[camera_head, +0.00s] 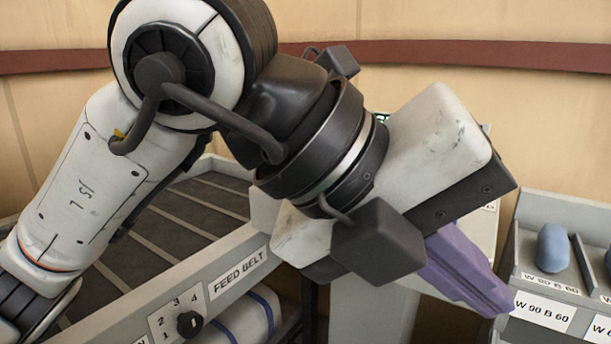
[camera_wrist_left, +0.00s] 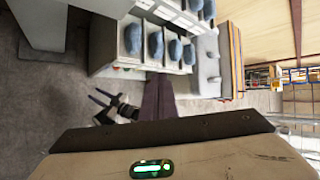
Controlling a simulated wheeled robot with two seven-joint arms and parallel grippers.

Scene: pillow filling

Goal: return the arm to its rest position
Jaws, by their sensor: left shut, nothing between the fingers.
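My left arm comes in from the left in the head view and reaches across the middle, over the feed belt's side. Its left gripper (camera_head: 508,308) points down and to the right, with purple fingers shut together and nothing held. The shut purple fingers also show in the left wrist view (camera_wrist_left: 158,82), at the picture's middle. The gripper is in front of the left edge of a grey rack (camera_head: 513,243) in the head view, and I cannot tell the gap. My right gripper is not seen in the head view.
The feed belt (camera_head: 196,213) has a labelled grey side with a numbered knob (camera_head: 190,323). A blue pillow (camera_head: 552,248) lies in a rack bay above a "W 90 B 60" label. The wrist view shows several blue pillows (camera_wrist_left: 155,44) and a dark pronged shape (camera_wrist_left: 122,110), unclear what.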

